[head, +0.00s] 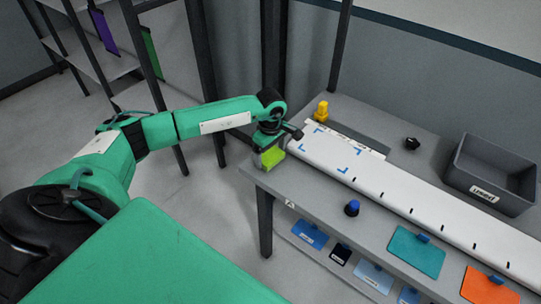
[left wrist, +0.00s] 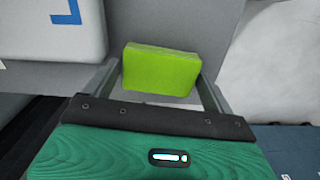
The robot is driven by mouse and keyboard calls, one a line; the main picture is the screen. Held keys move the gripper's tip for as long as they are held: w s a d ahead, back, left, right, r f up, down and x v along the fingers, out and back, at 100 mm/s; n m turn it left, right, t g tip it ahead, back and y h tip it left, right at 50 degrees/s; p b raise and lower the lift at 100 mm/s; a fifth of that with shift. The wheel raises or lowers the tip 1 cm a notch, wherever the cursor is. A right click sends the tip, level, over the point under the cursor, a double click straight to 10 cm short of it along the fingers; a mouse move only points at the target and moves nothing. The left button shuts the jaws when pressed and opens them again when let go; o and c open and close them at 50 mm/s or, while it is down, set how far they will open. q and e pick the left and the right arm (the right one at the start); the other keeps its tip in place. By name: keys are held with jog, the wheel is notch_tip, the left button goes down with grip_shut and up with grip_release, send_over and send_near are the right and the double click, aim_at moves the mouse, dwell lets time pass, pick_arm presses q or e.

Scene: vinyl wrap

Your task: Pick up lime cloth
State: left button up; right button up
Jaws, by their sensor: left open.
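The lime cloth (head: 272,155) is a bright yellow-green block at the left end of the grey workbench (head: 330,200). In the left wrist view the cloth (left wrist: 160,70) lies between the two fingers of my left gripper (left wrist: 161,85), with its near edge toward the palm. My left gripper (head: 270,150) is open around the cloth, above the bench's left corner. Contact between the fingers and the cloth cannot be told. My right gripper is out of view.
A white board (head: 400,193) with blue corner marks lies along the bench. A yellow object (head: 321,111), a small black item (head: 411,143) and a grey bin (head: 490,170) are behind it.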

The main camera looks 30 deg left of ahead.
aim_at(271, 155)
pick_arm(q)
jog(key=c, duration=0.6)
jog(key=shift+r, duration=0.1)
jog(key=shift+r+b, duration=2.25)
jog(key=shift+r, duration=7.7)
